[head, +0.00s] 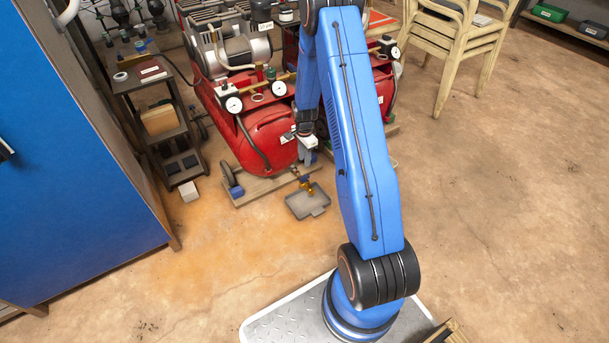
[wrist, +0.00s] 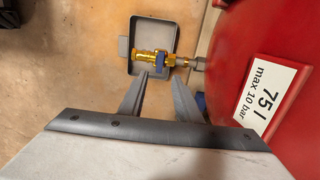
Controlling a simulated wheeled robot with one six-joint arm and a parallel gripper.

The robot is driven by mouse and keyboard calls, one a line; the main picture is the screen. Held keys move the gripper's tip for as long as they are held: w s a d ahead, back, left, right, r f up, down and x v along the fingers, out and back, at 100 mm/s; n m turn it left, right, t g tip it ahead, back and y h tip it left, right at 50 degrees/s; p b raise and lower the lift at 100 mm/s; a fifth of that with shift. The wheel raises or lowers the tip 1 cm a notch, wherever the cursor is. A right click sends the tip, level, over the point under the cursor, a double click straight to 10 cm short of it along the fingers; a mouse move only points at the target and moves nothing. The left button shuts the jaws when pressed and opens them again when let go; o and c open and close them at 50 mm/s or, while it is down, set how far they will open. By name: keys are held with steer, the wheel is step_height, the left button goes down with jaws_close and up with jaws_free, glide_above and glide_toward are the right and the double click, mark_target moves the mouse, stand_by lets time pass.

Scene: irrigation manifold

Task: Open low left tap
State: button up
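A brass tap (wrist: 147,57) with a blue handle (wrist: 160,60) sits low on a fitting at the side of the red tank (wrist: 240,50). In the head view the tap (head: 307,186) is small, close above the grey drip tray (head: 308,206). My gripper (wrist: 158,77) is open, with a gap between its two grey fingers. In the wrist view the blue handle shows just beyond the fingertips, between their lines; I cannot tell how far off it is. In the head view my gripper (head: 310,153) hangs above the tap, beside the red tank.
The red compressor (head: 265,137) with gauges and a wheel stands on a wooden base (head: 255,190). A dark shelf cart (head: 165,125) and a blue cabinet (head: 70,150) are at the left. Stacked beige chairs (head: 450,50) stand at the back right. The floor at right is clear.

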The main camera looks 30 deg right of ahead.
mark_target(304, 178)
step_height(304, 178, down, 11)
steer(key=shift+r, duration=0.1)
stand_by(0.4)
steer(key=shift+c, duration=0.5)
jaws_close()
